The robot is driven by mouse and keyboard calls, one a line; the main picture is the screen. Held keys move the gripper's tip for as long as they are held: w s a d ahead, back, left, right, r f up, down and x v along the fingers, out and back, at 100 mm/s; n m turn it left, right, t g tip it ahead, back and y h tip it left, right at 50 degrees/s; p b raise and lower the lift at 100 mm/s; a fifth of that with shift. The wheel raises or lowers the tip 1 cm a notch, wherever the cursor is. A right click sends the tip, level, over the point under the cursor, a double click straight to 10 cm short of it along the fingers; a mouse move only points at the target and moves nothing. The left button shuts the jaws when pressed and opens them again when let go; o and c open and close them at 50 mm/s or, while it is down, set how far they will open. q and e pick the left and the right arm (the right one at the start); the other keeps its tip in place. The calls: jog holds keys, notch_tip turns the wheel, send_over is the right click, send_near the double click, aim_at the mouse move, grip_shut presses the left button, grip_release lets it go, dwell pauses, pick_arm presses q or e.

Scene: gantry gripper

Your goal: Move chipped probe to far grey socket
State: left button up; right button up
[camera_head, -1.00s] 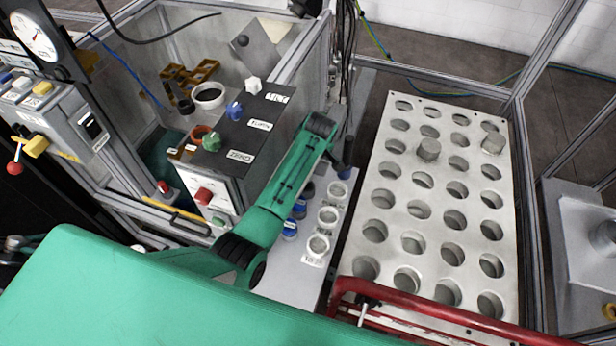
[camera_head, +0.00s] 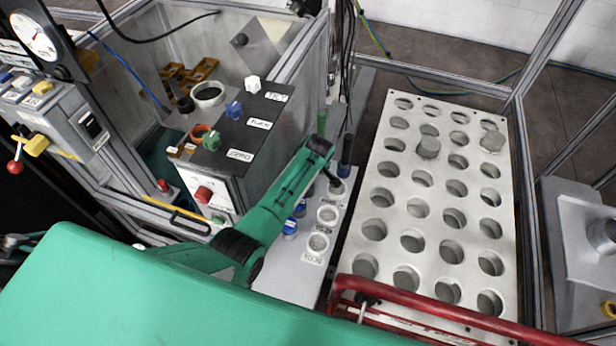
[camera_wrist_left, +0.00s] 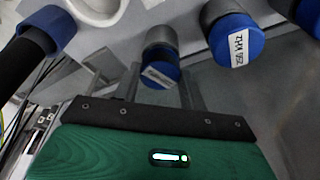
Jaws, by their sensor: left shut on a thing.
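In the left wrist view, my left gripper (camera_wrist_left: 161,78) is shut on a grey probe (camera_wrist_left: 160,54) with a blue, labelled cap. Its label is too small to read, and no chip shows. In the head view my left arm (camera_head: 285,197) reaches over the narrow pale rack. The gripper and held probe are mostly hidden behind the wrist there. Pale ring sockets stand in a row on the rack: the far one (camera_head: 341,190), the middle one (camera_head: 327,214) and the near one (camera_head: 318,242). The far one is partly covered by a dark shape. My right gripper is not in view.
Blue-capped probes (camera_head: 290,228) stand left of the sockets; one reads 250 kHz (camera_wrist_left: 235,42) in the wrist view. A black handle with a blue collar (camera_wrist_left: 42,32) is close by at left. A holed white plate (camera_head: 400,160) and red rail (camera_head: 440,318) lie right.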

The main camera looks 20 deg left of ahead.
pick_arm(q)
jog(key=o, duration=1.3)
jog(key=shift+o, duration=0.2)
jog(key=shift+r, duration=0.15)
jog(key=shift+d+r, duration=0.1)
jog(key=shift+r, duration=0.1)
jog(key=v, duration=1.1)
jog(key=shift+r, duration=0.3)
